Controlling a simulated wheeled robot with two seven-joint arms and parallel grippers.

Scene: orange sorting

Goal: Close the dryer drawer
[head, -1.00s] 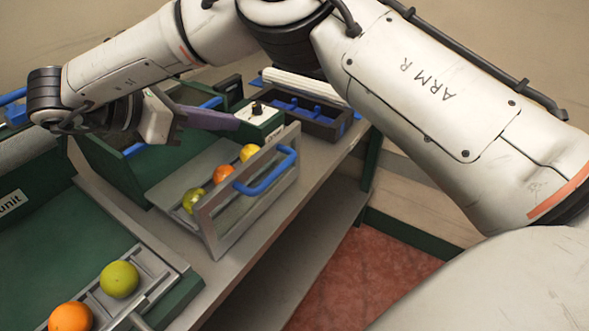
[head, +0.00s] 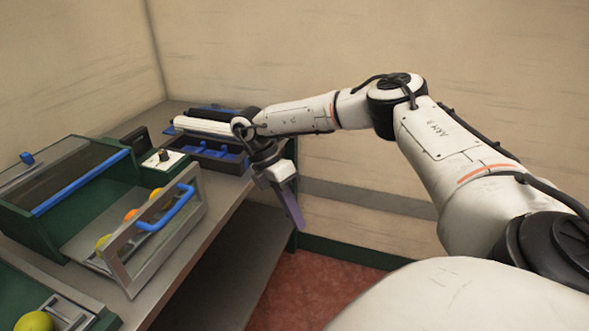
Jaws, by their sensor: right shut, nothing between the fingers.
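The dryer (head: 62,185) is a dark green box with a glass lid and a blue strip, at the left. Its drawer (head: 118,262) is pulled out toward the front of the bench, with a grey frame front and a blue handle (head: 166,208). Several fruits lie in the drawer, among them an orange one (head: 131,215) and a yellow one (head: 152,197). My right gripper (head: 290,208) is shut and empty. Its purple fingers point down, to the right of the drawer and apart from it, beyond the bench edge. My left gripper is not in view.
A control box with a black knob (head: 163,155) stands beside the dryer. A dark tray with blue dividers (head: 215,155) and a white roller (head: 207,127) lie at the back of the bench (head: 215,222). A yellow-green fruit (head: 34,322) sits in a grey holder at lower left.

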